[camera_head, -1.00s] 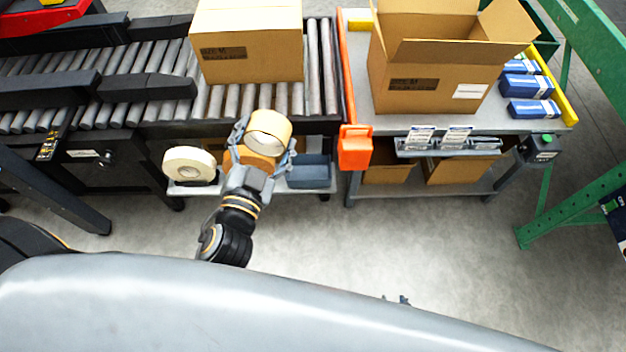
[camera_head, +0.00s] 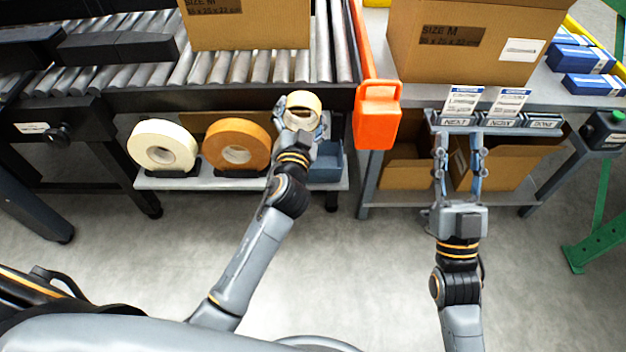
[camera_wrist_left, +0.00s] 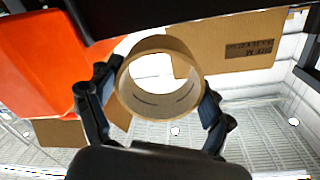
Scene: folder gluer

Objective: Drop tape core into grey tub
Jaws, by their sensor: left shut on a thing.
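The tape core (camera_head: 303,98), a tan cardboard ring, is held in my left gripper (camera_head: 303,111), whose two fingers press its outside from both sides. In the left wrist view the core (camera_wrist_left: 155,107) sits between the fingertips with its hollow facing the camera. The grey tub (camera_head: 328,168), blue-grey, stands at the right end of the low shelf under the conveyor. It is partly hidden behind my left gripper, which appears above and slightly left of it. My right gripper (camera_head: 459,142) has its fingers apart and empty, in front of the label cards on the right bench.
A cream tape roll (camera_head: 163,146) and an orange-brown roll (camera_head: 237,146) stand on the low shelf (camera_head: 210,184). An orange holder (camera_head: 377,115) hangs at the bench's left edge. A carton (camera_head: 248,25) sits on the conveyor. The floor in front is clear.

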